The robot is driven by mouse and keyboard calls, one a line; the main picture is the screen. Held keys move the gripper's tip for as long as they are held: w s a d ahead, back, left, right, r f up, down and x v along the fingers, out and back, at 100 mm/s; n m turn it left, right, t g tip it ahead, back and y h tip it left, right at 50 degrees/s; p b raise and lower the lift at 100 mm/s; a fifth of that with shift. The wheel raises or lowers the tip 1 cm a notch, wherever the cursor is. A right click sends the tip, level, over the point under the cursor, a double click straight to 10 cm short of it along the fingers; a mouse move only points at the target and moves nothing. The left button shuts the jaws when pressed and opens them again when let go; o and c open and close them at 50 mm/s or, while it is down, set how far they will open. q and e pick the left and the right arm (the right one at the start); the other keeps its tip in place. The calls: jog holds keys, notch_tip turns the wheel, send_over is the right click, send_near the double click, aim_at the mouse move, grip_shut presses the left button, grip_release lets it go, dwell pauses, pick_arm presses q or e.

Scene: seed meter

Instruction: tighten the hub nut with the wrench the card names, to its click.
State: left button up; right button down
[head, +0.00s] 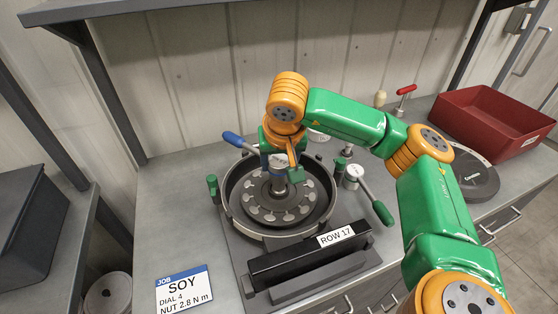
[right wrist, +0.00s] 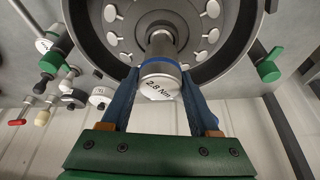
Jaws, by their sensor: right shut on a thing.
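The job card (head: 183,288) lies at the front left of the bench and reads SOY, DIAL 4, NUT 2.8 N m. The round seed meter (head: 234,212) sits open side up, with a ring of pale discs around its hub. My right gripper (head: 280,165) is over the hub, shut on the blue wrench (right wrist: 160,83), whose cap reads 2.8 Nm. Its blue handle (head: 240,142) points to the upper left. The wrench stands on the hub; the nut itself is hidden beneath it. A green-handled wrench (head: 376,204) lies right of the meter. My left gripper is out of view.
A black bar marked ROW 17 (head: 309,258) stands in front of the meter. A red bin (head: 495,115) and a dark disc (head: 474,181) are at the right. A red T-handle (head: 406,90) stands behind. The bench left of the meter is mostly clear.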

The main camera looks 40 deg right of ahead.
jog(key=shift+f, duration=0.35)
dwell(0.3)
jog(key=shift+f+b, duration=0.15)
jog(key=shift+b, duration=0.2)
jog(key=shift+f, duration=0.2)
jog(key=shift+f+b, duration=0.2)
jog(key=shift+b, duration=0.15)
jog(key=shift+f, duration=0.25)
dwell(0.5)
jog(key=shift+c, duration=0.3)
grip_release()
jog(key=shift+s, duration=0.1)
jog(key=shift+o, duration=0.3)
